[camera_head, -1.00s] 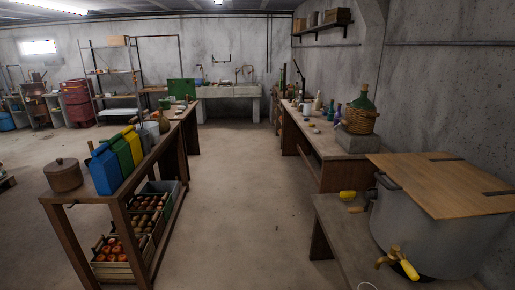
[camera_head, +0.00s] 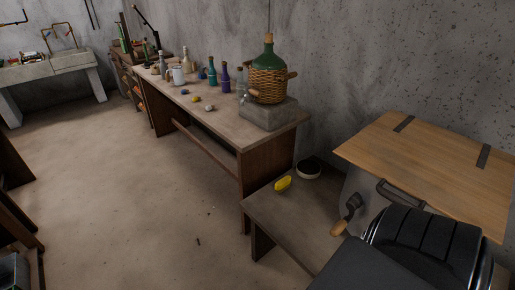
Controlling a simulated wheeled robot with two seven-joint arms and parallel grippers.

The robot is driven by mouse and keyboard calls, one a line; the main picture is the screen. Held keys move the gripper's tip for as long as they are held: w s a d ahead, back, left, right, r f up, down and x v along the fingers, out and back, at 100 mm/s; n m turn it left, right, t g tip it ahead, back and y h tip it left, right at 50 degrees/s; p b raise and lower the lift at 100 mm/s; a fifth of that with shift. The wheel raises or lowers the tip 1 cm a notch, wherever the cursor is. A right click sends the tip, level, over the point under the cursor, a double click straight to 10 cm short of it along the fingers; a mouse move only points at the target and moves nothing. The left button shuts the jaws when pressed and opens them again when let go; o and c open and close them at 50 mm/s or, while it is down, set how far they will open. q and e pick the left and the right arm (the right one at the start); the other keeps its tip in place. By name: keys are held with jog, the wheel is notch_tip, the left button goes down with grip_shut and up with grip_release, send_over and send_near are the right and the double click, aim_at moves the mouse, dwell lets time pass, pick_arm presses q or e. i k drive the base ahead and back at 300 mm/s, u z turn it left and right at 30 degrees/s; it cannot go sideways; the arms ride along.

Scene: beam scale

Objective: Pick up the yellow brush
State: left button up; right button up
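The yellow brush (camera_head: 283,183) appears as a small yellow object lying on the low grey-topped table (camera_head: 265,207), near its far left edge. It is small in the picture, so its bristles cannot be made out. Nothing touches it. Neither of my grippers shows in the head view, so I cannot see whether they are open or shut.
A round black dish (camera_head: 308,170) and a wooden-handled tool (camera_head: 346,215) are near the brush. A large vessel with a wooden lid (camera_head: 425,165) stands to the right. A workbench (camera_head: 222,112) with bottles and a wicker demijohn (camera_head: 268,84) stands behind. Open floor lies left.

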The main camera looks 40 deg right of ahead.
aim_at(282, 185)
jog(key=i, duration=1.85)
jog(key=z, duration=2.25)
